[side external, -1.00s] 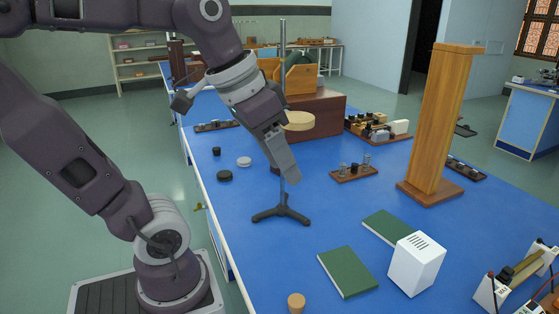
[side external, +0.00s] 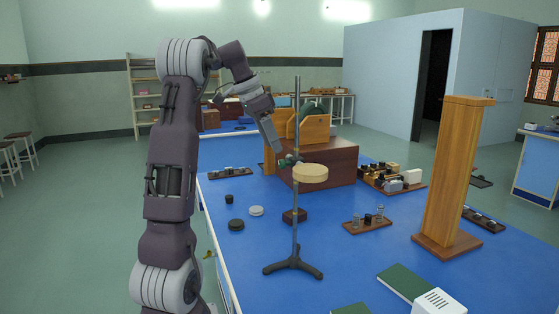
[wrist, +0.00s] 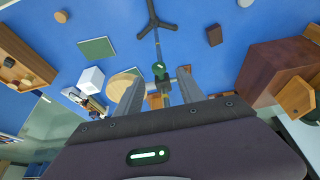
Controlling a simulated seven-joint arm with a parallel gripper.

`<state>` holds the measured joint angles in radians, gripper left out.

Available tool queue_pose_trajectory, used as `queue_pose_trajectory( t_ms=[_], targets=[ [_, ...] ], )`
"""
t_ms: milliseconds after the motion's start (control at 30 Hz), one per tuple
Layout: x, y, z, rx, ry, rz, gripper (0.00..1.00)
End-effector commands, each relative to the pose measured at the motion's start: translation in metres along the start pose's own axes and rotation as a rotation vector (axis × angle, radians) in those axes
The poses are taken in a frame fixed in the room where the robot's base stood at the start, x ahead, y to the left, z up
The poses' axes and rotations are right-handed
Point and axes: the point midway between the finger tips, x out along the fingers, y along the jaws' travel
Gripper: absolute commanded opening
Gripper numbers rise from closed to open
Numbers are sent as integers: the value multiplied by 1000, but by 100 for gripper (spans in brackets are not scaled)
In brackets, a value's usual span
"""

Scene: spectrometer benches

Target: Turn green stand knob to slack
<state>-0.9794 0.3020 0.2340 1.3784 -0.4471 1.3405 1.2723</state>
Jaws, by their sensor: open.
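The retort stand (side external: 295,220) is a thin upright metal rod on a dark three-legged base (side external: 293,268) on the blue bench. A round pale wooden disc (side external: 310,174) is held at the rod. The green knob (side external: 285,161) sits on the stand's clamp, just above and left of the disc. In the wrist view the knob (wrist: 158,69) lies ahead of and between the fingertips. My gripper (side external: 275,146) points down just above the knob in the side view. Its two fingers are apart in the wrist view (wrist: 157,80), with nothing gripped. I cannot tell whether they touch the knob.
A red-brown box (side external: 330,165) with wooden pieces on top stands close behind the stand. A tall wooden pillar (side external: 452,180) and a small bottle rack (side external: 367,225) stand to the right. Dark and white discs (side external: 236,224) lie to the left.

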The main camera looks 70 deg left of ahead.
Motion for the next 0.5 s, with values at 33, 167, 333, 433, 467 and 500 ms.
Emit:
queue_pose_trajectory(
  t_ms=[33,167,333,433,467,500],
  targets=[
    [11,2,0,1,-2,6,46],
    [36,2,0,1,-3,4,46],
    [56,2,-1,1,-1,2,46],
    [59,2,-1,1,-1,1,46],
    [59,2,-1,1,-1,0,46],
    [58,2,-1,2,-1,0,46]
  ],
)
